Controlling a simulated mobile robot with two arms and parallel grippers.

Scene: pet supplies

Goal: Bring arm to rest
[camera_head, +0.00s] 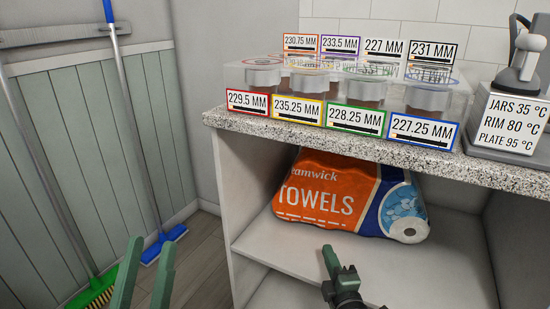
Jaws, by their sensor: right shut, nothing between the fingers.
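My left gripper (152,243) shows at the bottom left as two green fingers standing apart, with nothing between them. It is in front of the floor and the brooms. My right gripper (329,254) is at the bottom centre, its dark green fingers shut together and empty. It appears in front of the open shelf, below the orange and blue towels bag (335,200), and seems apart from it. The rest of both arms is mostly cut off by the lower edge.
A speckled counter (330,143) carries a clear case of jars (362,88) with millimetre labels, and a device (505,110) with temperature text at right. A green broom (93,291) and a blue broom (164,243) lean at left. The lower shelf (270,246) has bare space in front.

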